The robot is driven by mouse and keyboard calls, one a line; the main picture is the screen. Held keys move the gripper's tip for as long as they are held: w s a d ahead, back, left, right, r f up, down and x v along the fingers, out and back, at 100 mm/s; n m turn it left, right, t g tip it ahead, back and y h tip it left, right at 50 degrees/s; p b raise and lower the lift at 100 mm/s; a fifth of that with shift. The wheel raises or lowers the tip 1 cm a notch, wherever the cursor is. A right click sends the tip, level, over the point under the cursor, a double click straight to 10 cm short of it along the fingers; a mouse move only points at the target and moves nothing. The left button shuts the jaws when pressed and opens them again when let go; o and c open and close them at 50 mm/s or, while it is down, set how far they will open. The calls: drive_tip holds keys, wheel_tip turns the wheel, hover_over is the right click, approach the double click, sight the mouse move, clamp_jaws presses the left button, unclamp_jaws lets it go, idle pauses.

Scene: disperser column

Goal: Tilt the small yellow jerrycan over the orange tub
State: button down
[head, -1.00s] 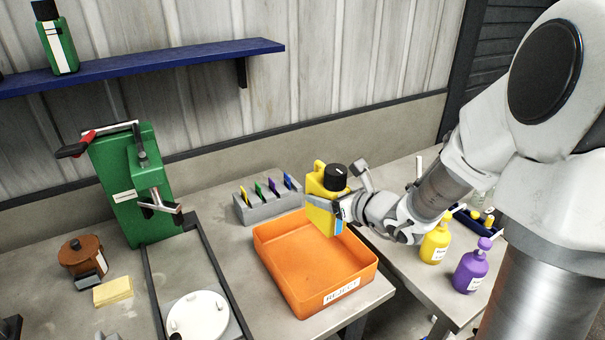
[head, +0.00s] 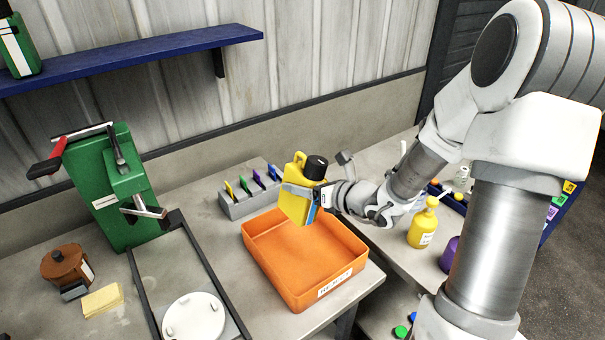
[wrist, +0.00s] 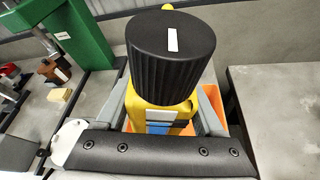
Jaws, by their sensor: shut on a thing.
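The small yellow jerrycan (head: 296,205) has a black cap and a blue-and-white label. My gripper (head: 306,195) is shut on it, with a finger along its side. The jerrycan is held above the back part of the orange tub (head: 290,300) and leans a little to the right in the head view. In the wrist view the black cap (wrist: 170,55) fills the middle, with the yellow body (wrist: 160,112) below it between the fingers. The cap looks to be on. The tub carries a white label on its front and looks empty inside; it shows only partly in the wrist view.
A grey rack (head: 250,197) with coloured tabs stands behind the tub. A green machine (head: 115,190) with a red-gripped lever is at left. A yellow bottle (head: 423,225) and a purple one (head: 449,255) stand on the right bench. A blue shelf (head: 130,58) runs along the wall.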

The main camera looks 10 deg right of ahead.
wheel_tip(320, 180, down, 2)
drive_tip(key=m+y+p, duration=0.1)
drive_tip(key=m+p, duration=0.1)
drive_tip(key=shift+d+m+y, duration=0.15)
drive_tip(key=shift+m+y, duration=0.15)
drive_tip(key=m+p, duration=0.1)
drive_tip(key=f+m+y+p, duration=0.1)
drive_tip(key=p, duration=0.1)
drive_tip(key=shift+w+m+y, duration=0.1)
drive_tip(key=shift+m+y, duration=0.2)
drive_tip(key=m, duration=0.1)
drive_tip(key=f+m+y+p, duration=0.1)
drive_tip(key=m, duration=0.1)
drive_tip(key=shift+f+y, duration=0.25)
drive_tip(key=shift+y, duration=0.05)
idle(2.2)
